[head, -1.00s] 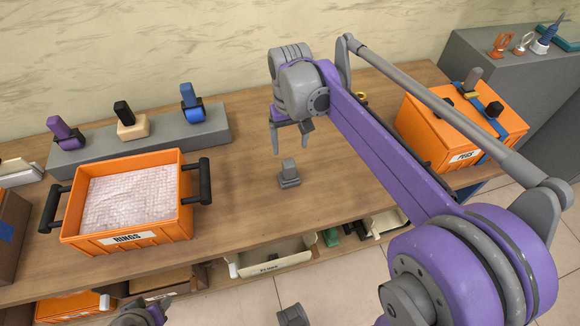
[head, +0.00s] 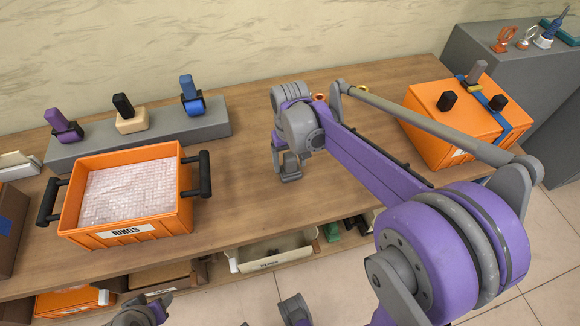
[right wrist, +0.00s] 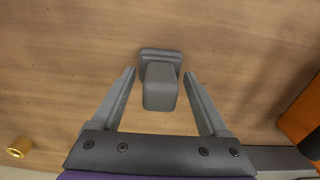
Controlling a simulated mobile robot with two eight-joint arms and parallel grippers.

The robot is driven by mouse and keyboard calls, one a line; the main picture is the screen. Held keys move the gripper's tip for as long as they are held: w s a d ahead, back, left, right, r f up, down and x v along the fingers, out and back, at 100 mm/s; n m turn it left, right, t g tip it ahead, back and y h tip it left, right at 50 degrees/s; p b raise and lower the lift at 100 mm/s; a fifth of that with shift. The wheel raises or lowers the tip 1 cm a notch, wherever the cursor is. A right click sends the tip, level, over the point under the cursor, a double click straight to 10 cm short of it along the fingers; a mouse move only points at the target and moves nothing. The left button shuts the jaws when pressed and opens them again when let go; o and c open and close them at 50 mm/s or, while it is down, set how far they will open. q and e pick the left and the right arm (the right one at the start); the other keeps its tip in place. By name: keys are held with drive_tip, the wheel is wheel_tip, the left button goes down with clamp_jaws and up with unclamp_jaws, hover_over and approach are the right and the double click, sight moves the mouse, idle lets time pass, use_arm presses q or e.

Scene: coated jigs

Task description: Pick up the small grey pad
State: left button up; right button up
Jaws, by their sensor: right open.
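The small grey pad (head: 291,178), a block on a flat foot, stands on the wooden table and is partly hidden by my right gripper in the head view. My right gripper (head: 291,160) points down at it from above. In the right wrist view the pad (right wrist: 160,86) lies between the two open fingers of the right gripper (right wrist: 159,75), with a gap on each side. Its foot shows just beyond the fingertips.
An orange RINGS crate (head: 125,238) with black handles stands to the left. Behind it, a grey rack (head: 140,140) carries purple, black-and-tan and blue pieces. An orange box (head: 430,137) stands at the right. A gold ring (right wrist: 20,146) lies near the gripper. The table's front edge is close.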

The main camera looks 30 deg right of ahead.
clamp_jaws()
idle(1.3)
